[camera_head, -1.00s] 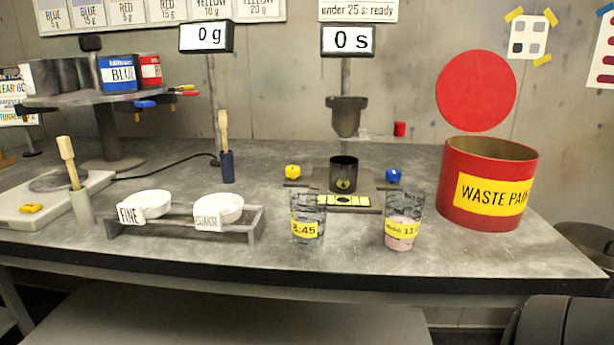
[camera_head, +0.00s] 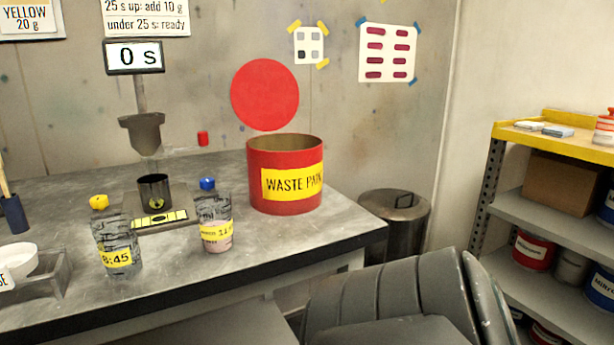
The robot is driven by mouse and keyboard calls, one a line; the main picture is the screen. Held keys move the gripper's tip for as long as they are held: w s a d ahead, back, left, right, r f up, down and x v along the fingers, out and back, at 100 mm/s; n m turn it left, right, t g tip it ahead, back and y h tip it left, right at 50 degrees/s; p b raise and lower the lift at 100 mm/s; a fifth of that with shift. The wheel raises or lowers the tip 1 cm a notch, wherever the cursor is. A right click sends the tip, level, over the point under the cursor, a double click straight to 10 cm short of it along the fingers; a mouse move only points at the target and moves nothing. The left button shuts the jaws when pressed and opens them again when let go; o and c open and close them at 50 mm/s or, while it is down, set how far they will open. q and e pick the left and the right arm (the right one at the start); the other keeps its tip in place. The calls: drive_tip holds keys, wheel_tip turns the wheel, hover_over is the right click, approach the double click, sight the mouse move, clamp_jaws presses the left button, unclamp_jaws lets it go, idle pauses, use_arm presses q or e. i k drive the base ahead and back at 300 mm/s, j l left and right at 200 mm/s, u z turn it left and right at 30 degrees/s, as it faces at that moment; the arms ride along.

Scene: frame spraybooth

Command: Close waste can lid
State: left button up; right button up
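The red waste paint can (camera_head: 255,190) stands on the right end of the grey bench, with a yellow label on its front. Its top is open and I see the inner back wall. The round red lid (camera_head: 265,95) stands upright behind and above the can's rear rim, in front of the wall. Whether lid and rim are joined cannot be told. Neither of my grippers is in view. A large grey ribbed shape, likely part of my arm, fills the bottom right.
Two labelled cups (camera_head: 118,240) (camera_head: 214,222) stand left of the can near the front edge. A small black cup (camera_head: 154,190) sits under a stand. A dark metal bin (camera_head: 396,222) is right of the bench. A shelf (camera_head: 545,212) with paint tins stands far right.

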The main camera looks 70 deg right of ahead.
sight(265, 94)
drive_tip(key=l+z, duration=0.1)
drive_tip(key=z, duration=1.55)
drive_tip(key=i+l+z, duration=0.35)
drive_tip(key=i+l, duration=0.1)
drive_tip(key=l, duration=0.85)
drive_tip(key=i+l, duration=0.15)
drive_tip(key=l, duration=0.3)
